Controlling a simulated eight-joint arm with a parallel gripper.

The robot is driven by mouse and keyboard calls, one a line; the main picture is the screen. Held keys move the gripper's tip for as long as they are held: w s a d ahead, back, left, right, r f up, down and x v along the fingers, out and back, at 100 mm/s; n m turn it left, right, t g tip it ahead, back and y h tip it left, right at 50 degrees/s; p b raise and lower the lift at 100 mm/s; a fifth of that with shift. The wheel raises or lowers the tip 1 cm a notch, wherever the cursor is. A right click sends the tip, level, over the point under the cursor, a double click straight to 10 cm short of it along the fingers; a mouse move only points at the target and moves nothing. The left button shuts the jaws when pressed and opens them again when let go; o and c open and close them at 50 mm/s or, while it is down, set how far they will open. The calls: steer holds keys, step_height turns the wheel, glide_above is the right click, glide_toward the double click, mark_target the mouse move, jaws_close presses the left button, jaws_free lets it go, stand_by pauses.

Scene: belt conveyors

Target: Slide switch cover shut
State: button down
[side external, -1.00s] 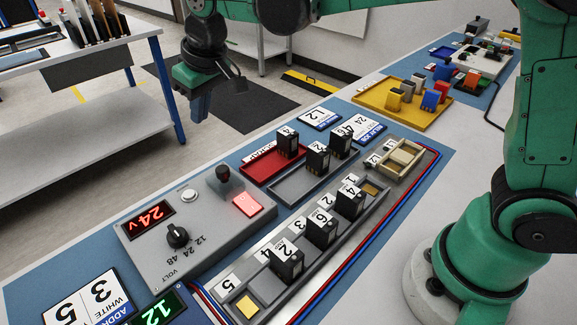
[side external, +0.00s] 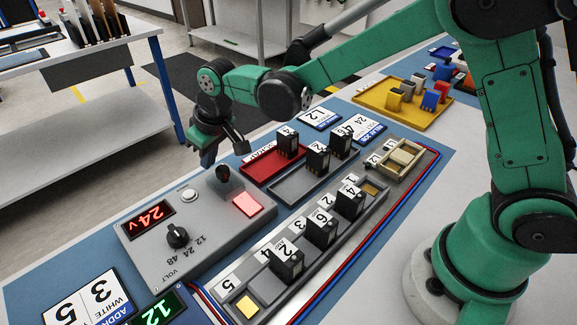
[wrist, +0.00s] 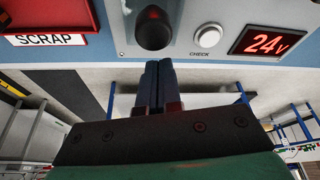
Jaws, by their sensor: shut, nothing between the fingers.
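My gripper (side external: 207,158) is shut and empty, at the far edge of the grey control panel beside a dark knob (side external: 222,172). In the wrist view my gripper (wrist: 159,64) has its fingers together, just below the dark knob (wrist: 153,29), which shows a red glow. I cannot tell for sure which part is the switch cover. A red lit square (side external: 247,204) is on the panel.
The grey panel (side external: 150,250) has a 24V display (side external: 149,217), a rotary dial (side external: 177,236) and a round check button (side external: 190,195). A red tray (side external: 262,172) and a grey tray (side external: 290,188) hold black modules. Several more modules stand on the rail (side external: 270,312).

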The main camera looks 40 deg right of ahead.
steer(key=shift+s+d, duration=0.15)
steer(key=shift+s, duration=0.3)
steer(key=s, duration=0.7)
steer(key=shift+s, duration=0.1)
